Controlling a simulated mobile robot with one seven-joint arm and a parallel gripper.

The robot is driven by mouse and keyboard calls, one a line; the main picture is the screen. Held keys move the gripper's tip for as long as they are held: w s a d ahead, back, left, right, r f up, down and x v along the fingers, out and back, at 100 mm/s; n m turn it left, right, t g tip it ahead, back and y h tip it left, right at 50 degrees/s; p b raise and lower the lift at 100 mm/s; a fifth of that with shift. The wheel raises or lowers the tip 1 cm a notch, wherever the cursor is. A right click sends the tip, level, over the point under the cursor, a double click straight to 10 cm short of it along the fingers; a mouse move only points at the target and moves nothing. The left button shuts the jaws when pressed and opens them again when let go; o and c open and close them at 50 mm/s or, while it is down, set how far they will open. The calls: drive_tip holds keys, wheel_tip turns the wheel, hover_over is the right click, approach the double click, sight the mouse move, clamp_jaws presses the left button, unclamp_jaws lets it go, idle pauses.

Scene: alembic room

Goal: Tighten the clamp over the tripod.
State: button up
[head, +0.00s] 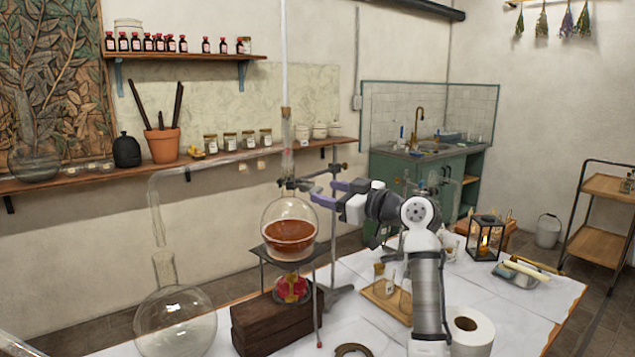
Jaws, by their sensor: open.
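A round glass flask (289,208) with brown liquid sits over a black tripod (268,264). A dark metal clamp (296,183) is around the flask's neck and reaches toward a thin upright stand rod (333,243) on the right. A burner with a red body (293,286) is under the tripod. My gripper (322,192) comes in from the right, with purple fingers spread at the height of the clamp, close to the rod. It is open, and nothing clearly shows between its fingers. I cannot tell whether a finger touches the clamp; its screw is too small to make out.
A wooden block (272,327) stands on the white-covered table below the tripod. An empty round flask (176,322) is at the left. A paper roll (471,331), a wooden tray (388,305) and a lantern (484,238) are at the right. A glass tube rises above the flask.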

sight(320, 190)
drive_tip(key=shift+p+x, duration=0.45)
drive_tip(key=shift+x, duration=1.55)
drive_tip(key=c, duration=1)
drive_tip(key=shift+m, duration=1)
drive_tip(key=shift+d, duration=0.1)
drive_tip(key=o, duration=1)
